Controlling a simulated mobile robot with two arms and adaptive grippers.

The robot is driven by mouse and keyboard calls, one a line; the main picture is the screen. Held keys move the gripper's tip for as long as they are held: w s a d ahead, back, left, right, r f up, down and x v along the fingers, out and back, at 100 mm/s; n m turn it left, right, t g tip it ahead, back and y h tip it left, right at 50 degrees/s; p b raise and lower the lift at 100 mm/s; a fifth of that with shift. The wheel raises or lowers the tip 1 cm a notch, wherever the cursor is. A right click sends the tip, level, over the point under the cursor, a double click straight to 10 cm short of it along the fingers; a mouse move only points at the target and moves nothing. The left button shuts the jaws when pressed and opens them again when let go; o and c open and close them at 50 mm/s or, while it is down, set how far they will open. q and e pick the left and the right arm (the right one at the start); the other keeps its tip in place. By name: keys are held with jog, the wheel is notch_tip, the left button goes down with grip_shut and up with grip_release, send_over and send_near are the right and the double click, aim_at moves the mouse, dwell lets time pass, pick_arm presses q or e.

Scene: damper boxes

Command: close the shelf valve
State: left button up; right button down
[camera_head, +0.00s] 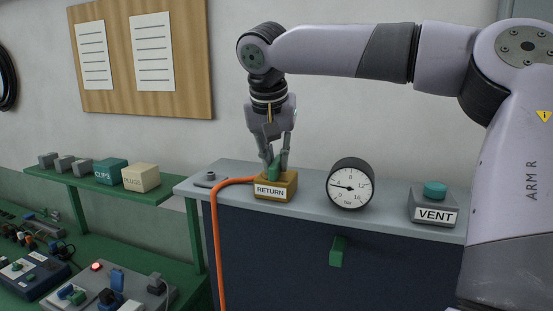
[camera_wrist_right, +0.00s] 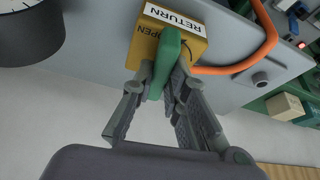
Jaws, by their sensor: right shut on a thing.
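The valve is a yellow-brown block (camera_head: 276,187) labelled RETURN on the grey cabinet top. It also shows in the right wrist view (camera_wrist_right: 193,50), with OPEN and a curved arrow marked on its upper face. Its green handle (camera_wrist_right: 165,62) stands between the fingers of my right gripper (camera_head: 276,160). The gripper is above the block, pointing down, and shut on the handle. The fingers partly hide the handle in the head view (camera_head: 274,169). My left gripper is not in view.
An orange hose (camera_head: 214,240) runs from the block down the cabinet's front. A round gauge (camera_head: 350,185) and a VENT box with a teal button (camera_head: 434,190) stand to the right. A green shelf (camera_head: 110,187) holds boxes at left. A green tab (camera_head: 338,252) juts from the cabinet front.

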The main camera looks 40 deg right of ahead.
jog(key=shift+m, duration=0.6)
jog(key=shift+m+g, duration=0.3)
jog(key=c, duration=1.6)
grip_release()
jog(key=shift+r, duration=0.1)
jog(key=v, duration=1.1)
jog(key=shift+a+r, duration=0.25)
jog(key=shift+r, duration=0.05)
